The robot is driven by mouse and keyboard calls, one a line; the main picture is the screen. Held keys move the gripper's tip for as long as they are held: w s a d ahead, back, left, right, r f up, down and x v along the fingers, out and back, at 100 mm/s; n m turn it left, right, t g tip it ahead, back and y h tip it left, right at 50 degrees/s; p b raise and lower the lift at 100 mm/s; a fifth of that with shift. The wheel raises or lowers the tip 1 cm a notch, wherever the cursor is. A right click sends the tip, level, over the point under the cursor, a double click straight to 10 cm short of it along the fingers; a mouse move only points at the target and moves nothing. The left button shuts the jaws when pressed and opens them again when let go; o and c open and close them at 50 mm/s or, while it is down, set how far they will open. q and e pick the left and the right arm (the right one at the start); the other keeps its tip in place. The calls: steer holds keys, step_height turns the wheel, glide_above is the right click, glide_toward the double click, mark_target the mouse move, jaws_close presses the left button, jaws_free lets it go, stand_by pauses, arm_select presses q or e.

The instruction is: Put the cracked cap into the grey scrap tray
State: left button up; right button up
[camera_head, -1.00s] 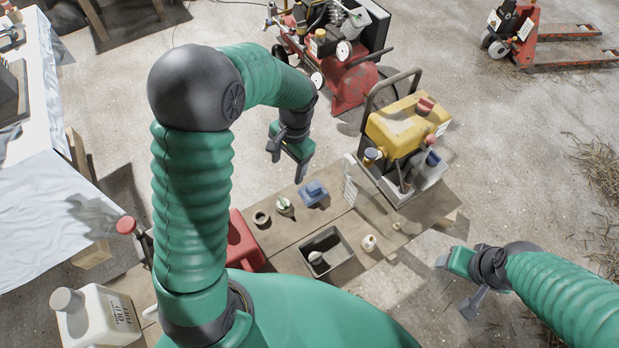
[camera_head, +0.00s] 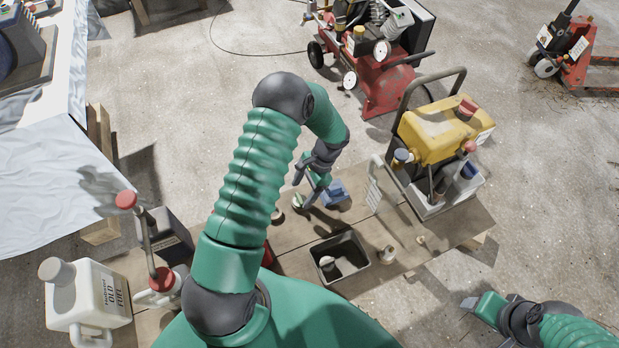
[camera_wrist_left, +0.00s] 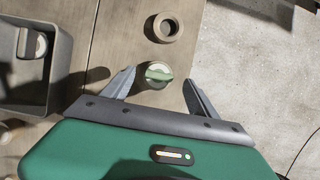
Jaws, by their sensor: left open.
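My left gripper (camera_head: 306,190) is open above the plank bench. In the left wrist view its two fingers (camera_wrist_left: 161,86) stand on either side of a round pale cap with a green top (camera_wrist_left: 155,74), not closed on it; it also shows in the head view (camera_head: 298,202). I cannot make out a crack. The grey scrap tray (camera_head: 362,252) stands on the bench to the right, with a round pale piece (camera_head: 327,263) inside; its rim shows in the left wrist view (camera_wrist_left: 62,58). My right gripper (camera_head: 487,322) is open and empty, off the bench's right side.
A brown ring (camera_wrist_left: 165,28) lies near the green-topped cap. A small pale piece (camera_head: 387,255) stands right of the tray. A yellow machine (camera_head: 440,130) and a white jug (camera_head: 85,295) flank the area.

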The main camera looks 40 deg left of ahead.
arm_select(q)
steer(key=shift+s+d+f, duration=0.1)
steer(key=shift+s+f, duration=0.1)
steer(key=shift+f, duration=0.25)
steer(key=shift+s+d+f, duration=0.1)
steer(key=shift+s+f, duration=0.05)
steer(key=shift+f, duration=0.3)
steer(key=shift+a+f, duration=0.1)
steer(key=shift+a, duration=0.4)
steer(key=c, duration=0.4)
steer(key=shift+d, duration=0.3)
steer(key=c, duration=0.9)
steer(key=o, duration=0.5)
steer(key=shift+a, duration=0.15)
jaws_close()
arm_select(e)
steer(key=shift+d+f, duration=0.2)
steer(key=shift+d, duration=0.1)
arm_select(q)
steer(key=shift+r+p, duration=0.6)
steer(key=shift+r, duration=0.05)
arm_select(e)
steer(key=shift+r, duration=0.6)
